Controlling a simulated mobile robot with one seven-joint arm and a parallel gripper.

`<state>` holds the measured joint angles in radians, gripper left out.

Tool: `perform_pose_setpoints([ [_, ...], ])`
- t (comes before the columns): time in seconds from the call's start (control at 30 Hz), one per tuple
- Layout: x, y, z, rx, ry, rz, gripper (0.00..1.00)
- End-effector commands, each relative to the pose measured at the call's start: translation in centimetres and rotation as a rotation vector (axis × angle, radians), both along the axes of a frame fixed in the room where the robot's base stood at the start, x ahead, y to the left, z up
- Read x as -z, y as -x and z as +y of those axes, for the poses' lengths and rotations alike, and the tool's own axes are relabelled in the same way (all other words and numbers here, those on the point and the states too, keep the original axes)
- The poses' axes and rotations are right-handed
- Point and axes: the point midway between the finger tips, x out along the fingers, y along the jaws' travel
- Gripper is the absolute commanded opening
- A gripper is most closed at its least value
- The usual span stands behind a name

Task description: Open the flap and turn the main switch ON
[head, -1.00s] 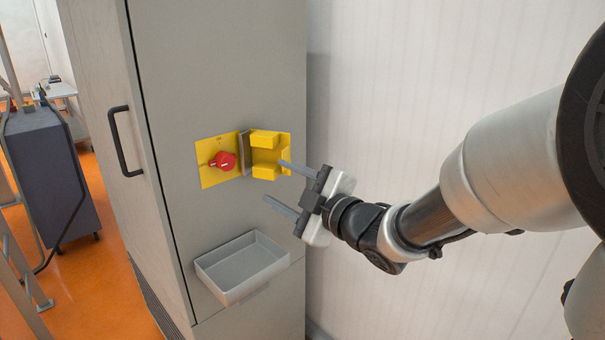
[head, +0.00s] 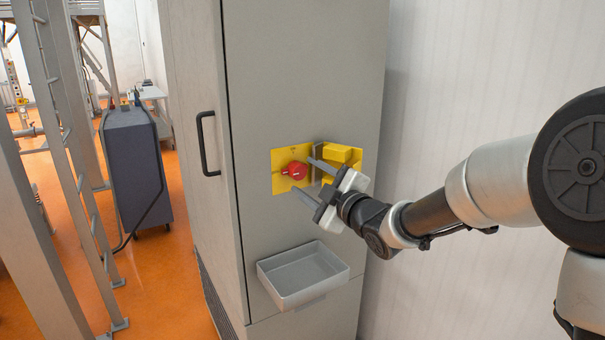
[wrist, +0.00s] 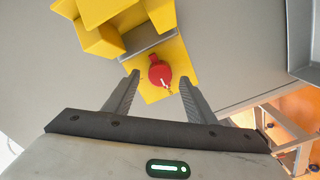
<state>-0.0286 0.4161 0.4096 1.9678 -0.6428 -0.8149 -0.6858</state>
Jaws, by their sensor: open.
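The main switch is a red round knob (head: 294,171) on a yellow plate (head: 280,158) on the grey cabinet front. The yellow box-shaped flap (head: 338,153) stands swung open to the right of the knob, partly hidden by my gripper in the head view. My gripper (head: 302,176) is open and empty, its two fingers pointing at the plate. In the wrist view the red knob (wrist: 160,73) shows between and just ahead of the fingertips. The open flap (wrist: 98,25) is at the upper left there. I cannot tell whether a finger touches the knob.
A grey open tray (head: 303,275) is fixed to the cabinet below the switch. A black door handle (head: 207,143) is on the cabinet's left side. A pale wall (head: 460,90) is close on the right. A dark cart (head: 138,168) stands at the left.

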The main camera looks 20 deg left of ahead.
Motion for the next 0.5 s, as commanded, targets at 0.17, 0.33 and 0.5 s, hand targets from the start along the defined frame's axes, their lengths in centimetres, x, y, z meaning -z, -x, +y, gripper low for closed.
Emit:
perform_pose_setpoints([
  [0.17, 0.0, -1.5, 1.8, -0.001, 0.001, 0.001, 0.51],
  [0.33, 0.0, -2.1, 2.5, -0.001, 0.001, 0.001, 0.51],
  [0.5, 0.0, -2.1, 2.5, 0.000, 0.001, -0.001, 0.51],
])
